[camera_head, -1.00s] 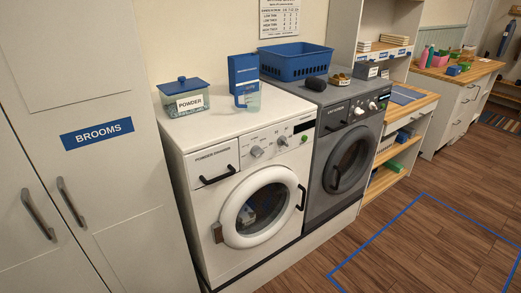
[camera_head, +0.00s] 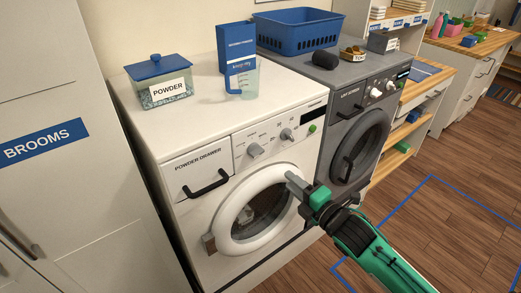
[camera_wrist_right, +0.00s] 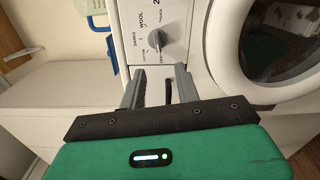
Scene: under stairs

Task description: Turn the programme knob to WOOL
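The white washing machine (camera_head: 245,200) stands on a low plinth. Its grey programme knob (camera_head: 255,150) is on the front panel, right of the powder drawer (camera_head: 203,177). In the right wrist view the knob (camera_wrist_right: 156,38) shows with printed labels around it, WOOL (camera_wrist_right: 143,18) among them; I cannot tell exactly which label its pointer faces. My right gripper (camera_head: 296,184) is in front of the round door, below and right of the knob. In the wrist view its two fingers (camera_wrist_right: 160,78) are apart and empty, with the knob beyond their tips. My left gripper is out of view.
The washer's round door (camera_head: 254,210) is shut. A second knob (camera_head: 286,134) sits right of the programme knob. A powder box (camera_head: 160,88), blue carton and jug stand on top. A grey dryer (camera_head: 350,140) adjoins on the right. The floor in front is clear.

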